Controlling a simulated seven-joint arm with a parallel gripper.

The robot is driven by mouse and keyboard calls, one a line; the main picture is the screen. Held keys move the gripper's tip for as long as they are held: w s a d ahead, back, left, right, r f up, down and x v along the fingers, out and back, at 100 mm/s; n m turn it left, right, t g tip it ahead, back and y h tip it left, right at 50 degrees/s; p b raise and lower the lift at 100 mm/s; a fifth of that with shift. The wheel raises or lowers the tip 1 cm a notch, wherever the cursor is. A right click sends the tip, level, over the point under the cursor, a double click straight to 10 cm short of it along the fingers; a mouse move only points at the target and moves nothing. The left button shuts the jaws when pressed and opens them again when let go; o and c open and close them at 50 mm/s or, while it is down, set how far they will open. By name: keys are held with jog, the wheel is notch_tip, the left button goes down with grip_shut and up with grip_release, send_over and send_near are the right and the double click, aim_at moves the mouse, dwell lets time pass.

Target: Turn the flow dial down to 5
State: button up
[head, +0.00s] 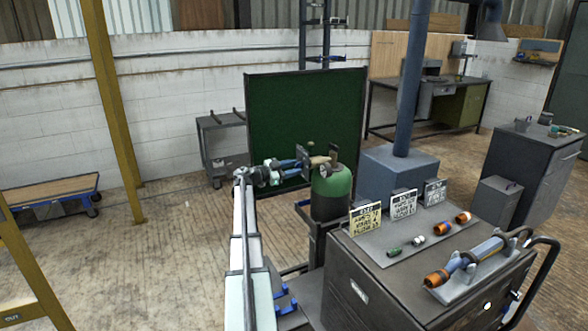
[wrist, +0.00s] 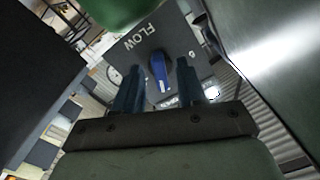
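The flow dial is a blue elongated knob (wrist: 158,72) on a dark plate marked FLOW (wrist: 142,48) in the wrist view. My gripper (wrist: 158,82) faces the plate with its two blue fingers apart. The knob shows between them, with a gap on each side. I cannot tell how deep the fingers reach around it. The scale numbers and the dial's setting are not readable. In the head view my gripper (head: 296,163) is close to the small dark plate (head: 303,155) beside the green-topped cylinder (head: 331,187); the knob is hidden there.
A dark cabinet (head: 365,285) at the right front bears number cards (head: 404,204), small coloured fittings (head: 442,229) and a torch-like tool (head: 478,252). A green screen (head: 285,115) stands behind the cylinder.

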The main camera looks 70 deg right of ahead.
jog(key=shift+s+d, duration=0.3)
grip_shut()
dwell(0.3)
